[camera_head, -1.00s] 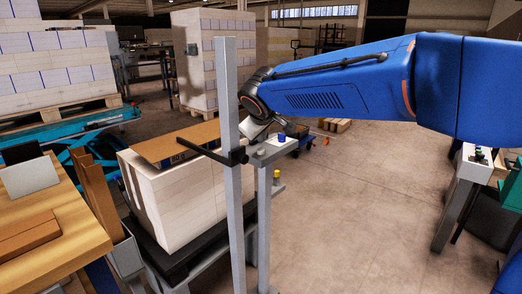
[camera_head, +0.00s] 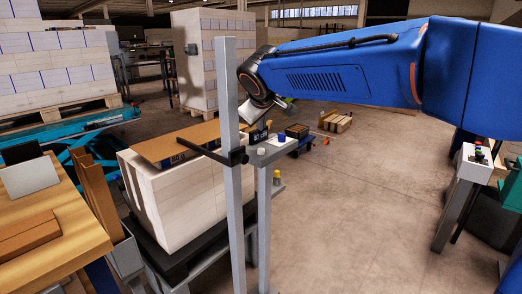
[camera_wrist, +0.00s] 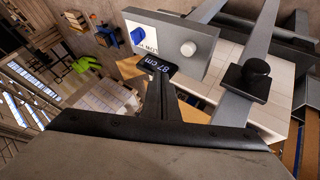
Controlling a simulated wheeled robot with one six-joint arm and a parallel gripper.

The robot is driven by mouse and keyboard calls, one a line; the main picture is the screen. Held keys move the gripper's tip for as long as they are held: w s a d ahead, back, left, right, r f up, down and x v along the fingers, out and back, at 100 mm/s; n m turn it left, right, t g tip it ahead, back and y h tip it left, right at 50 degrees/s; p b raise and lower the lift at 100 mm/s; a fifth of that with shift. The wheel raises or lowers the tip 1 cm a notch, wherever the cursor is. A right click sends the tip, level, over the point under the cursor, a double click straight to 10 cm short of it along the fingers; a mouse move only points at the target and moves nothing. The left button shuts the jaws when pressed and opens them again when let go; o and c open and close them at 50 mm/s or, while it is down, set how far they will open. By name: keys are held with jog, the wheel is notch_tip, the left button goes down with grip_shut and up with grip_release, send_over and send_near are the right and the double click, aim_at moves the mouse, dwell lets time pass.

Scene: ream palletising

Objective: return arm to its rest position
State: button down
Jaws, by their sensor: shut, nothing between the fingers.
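My gripper (camera_wrist: 172,98) shows in the wrist view as a dark, narrow pair of fingers, shut with nothing seen between them. That shelf also fills the upper middle of the wrist view (camera_wrist: 205,45).
A grey post (camera_head: 229,190) with a black crossbar stands before a white stack (camera_head: 170,205) topped by a brown sheet (camera_head: 160,148). A wooden table (camera_head: 75,235) is at left, a button box (camera_head: 476,166) at right. The floor between (camera_head: 370,210) is clear.

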jog(key=s+d+f+m+g+h, duration=0.1)
jog(key=s+d+f+m, duration=0.15)
jog(key=s+d, duration=0.7)
jog(key=s+d+f+m+g, duration=0.15)
jog(key=s+d+f, duration=0.35)
jog(key=d, duration=0.8)
jog(key=s+d+f+m+g, duration=0.1)
jog(key=s+d+f+m, duration=0.2)
jog(key=s, duration=0.9)
jog(key=s+d+f+m+g, duration=0.1)
jog(key=s+d+f+m, duration=0.1)
jog(key=s+d+f, duration=0.5)
jog(key=s+f, duration=0.3)
jog(key=s, duration=0.2)
jog(key=shift+f+m, duration=0.35)
jog(key=shift+m, duration=0.05)
